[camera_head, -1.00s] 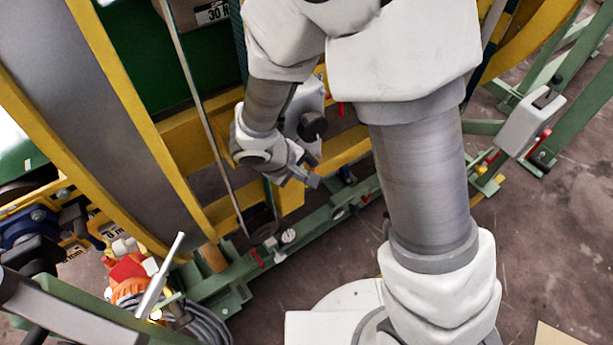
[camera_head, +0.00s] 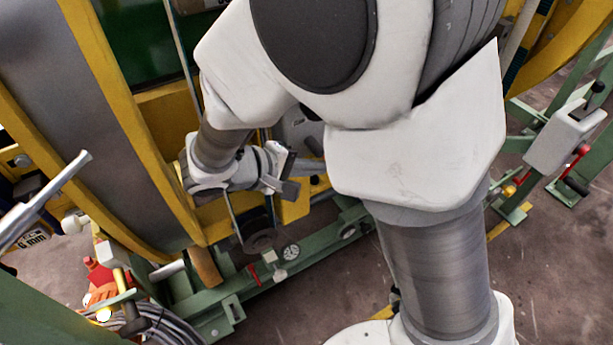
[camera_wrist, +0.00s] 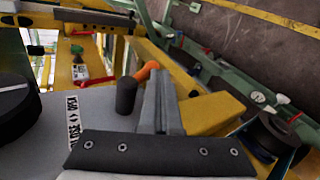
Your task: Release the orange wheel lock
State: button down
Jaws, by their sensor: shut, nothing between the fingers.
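A small orange part (camera_wrist: 148,70) shows in the wrist view, just beyond my fingertips and beside a black cylindrical knob (camera_wrist: 126,96). It may be the orange wheel lock; its lower part is hidden, and I cannot tell whether my fingers touch it. My gripper (camera_wrist: 162,88) is shut and empty, above a grey panel (camera_wrist: 100,108) labelled CLOSE and OPEN. In the head view my gripper (camera_head: 286,175) is at the grey box beside the yellow frame. I cannot make out the orange part there.
A large black round knob (camera_wrist: 14,104) is at the left of the wrist view. Yellow beams (camera_head: 145,160) and a green base rail (camera_head: 300,262) surround my gripper. A gauge (camera_head: 290,252) and a red lever (camera_head: 253,275) sit on the rail. Open floor lies at lower right.

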jog(key=d+h+b, duration=0.1)
jog(key=b, duration=0.1)
jog(key=shift+w+d+f+t+b, duration=0.1)
jog(key=shift+w+t+b, duration=0.2)
jog(key=shift+w+t, duration=0.1)
dwell(1.4)
